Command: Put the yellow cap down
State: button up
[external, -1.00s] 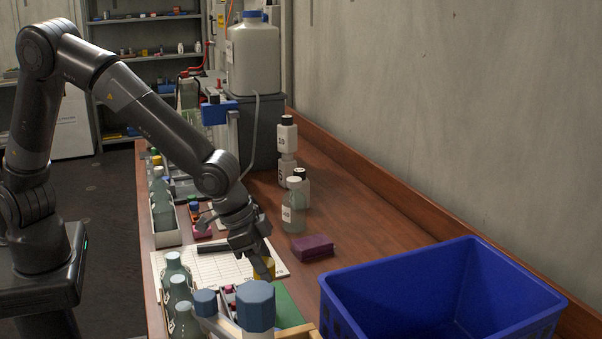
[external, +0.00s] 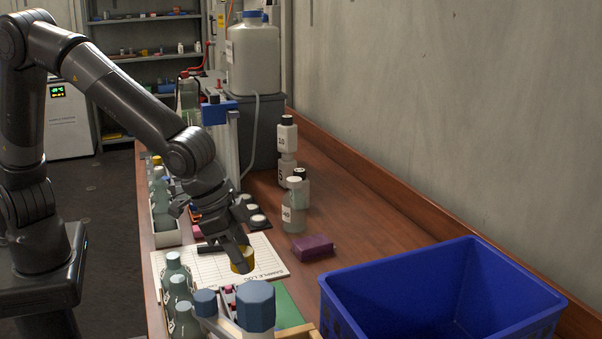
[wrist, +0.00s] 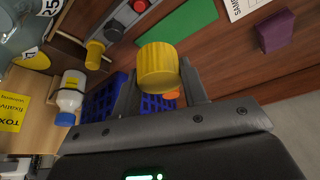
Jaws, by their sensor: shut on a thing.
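The yellow cap (external: 243,261) is a short ribbed cylinder. My gripper (external: 236,247) is shut on it, over the white sample log sheet (external: 205,268) in the external view. I cannot tell whether the cap touches the sheet. In the wrist view the cap (wrist: 157,67) sits between the two fingers of my gripper (wrist: 165,85), its ribbed side showing.
A blue crate (external: 345,288) stands at the front right. A purple block (external: 313,246) and a labelled bottle (external: 293,208) stand right of the sheet. Several bottles (external: 180,290) line the left edge. A green mat (external: 287,312) lies in front.

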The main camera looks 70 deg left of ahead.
jog(key=w+a+m, duration=0.1)
jog(key=w+a, duration=0.6)
jog(key=w, duration=0.5)
jog(key=m+h, duration=0.1)
jog(key=m, duration=0.2)
send_over(337, 211)
jog(key=s, duration=0.1)
jog(key=shift+g, duration=0.4)
jog(key=f, duration=0.7)
jog(key=shift+s+a+f, duration=0.1)
jog(key=shift+s, duration=0.1)
jog(key=shift+w+a+f, duration=0.15)
jog(key=shift+a+f, duration=0.1)
jog(key=shift+a, duration=0.05)
jog(key=shift+f, duration=1.9)
jog(key=shift+f, duration=0.15)
jog(key=o, duration=0.9)
